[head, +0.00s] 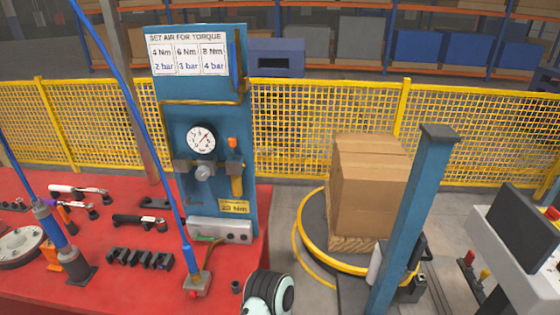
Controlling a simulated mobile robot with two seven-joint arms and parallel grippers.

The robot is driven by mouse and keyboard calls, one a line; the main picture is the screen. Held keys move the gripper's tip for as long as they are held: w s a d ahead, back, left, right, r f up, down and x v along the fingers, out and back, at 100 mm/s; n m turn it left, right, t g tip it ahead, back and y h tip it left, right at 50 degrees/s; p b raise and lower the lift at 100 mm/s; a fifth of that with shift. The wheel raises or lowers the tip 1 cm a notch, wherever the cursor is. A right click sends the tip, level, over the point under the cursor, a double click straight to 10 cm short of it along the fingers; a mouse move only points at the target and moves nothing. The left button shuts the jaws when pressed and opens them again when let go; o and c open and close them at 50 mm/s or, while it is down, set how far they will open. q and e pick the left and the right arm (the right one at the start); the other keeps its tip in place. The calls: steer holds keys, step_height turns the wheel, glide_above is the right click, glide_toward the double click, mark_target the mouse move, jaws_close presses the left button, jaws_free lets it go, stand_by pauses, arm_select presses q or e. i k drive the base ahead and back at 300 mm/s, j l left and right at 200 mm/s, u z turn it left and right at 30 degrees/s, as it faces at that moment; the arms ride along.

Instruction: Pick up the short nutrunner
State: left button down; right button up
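Two angled hand tools that look like nutrunners lie on the red table (130,290) at the left. One has a white body (72,190) and a dark head at its right end. The other is black (136,221), lies nearer, and also has a dark head at its right. I cannot tell for certain which is the short nutrunner. Neither of my grippers shows; only a white and dark rounded part, likely my arm, shows at the bottom centre.
A blue panel (178,105) with a pressure gauge (201,138) rises at the table's right. Black sockets (140,259) sit in a row in front of the tools. A blue hose (143,120) hangs across the table. A blue post (405,225) and a carton (368,185) stand right.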

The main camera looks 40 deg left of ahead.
mark_target(68, 253)
steer(key=u, duration=3.2)
steer(key=i+j+u, duration=0.15)
steer(key=i+j, duration=0.75)
steer(key=i+j+z, duration=0.2)
steer(key=z, duration=0.25)
steer(key=i+j+z, duration=0.2)
steer(key=j+z, duration=0.3)
steer(key=l, duration=0.15)
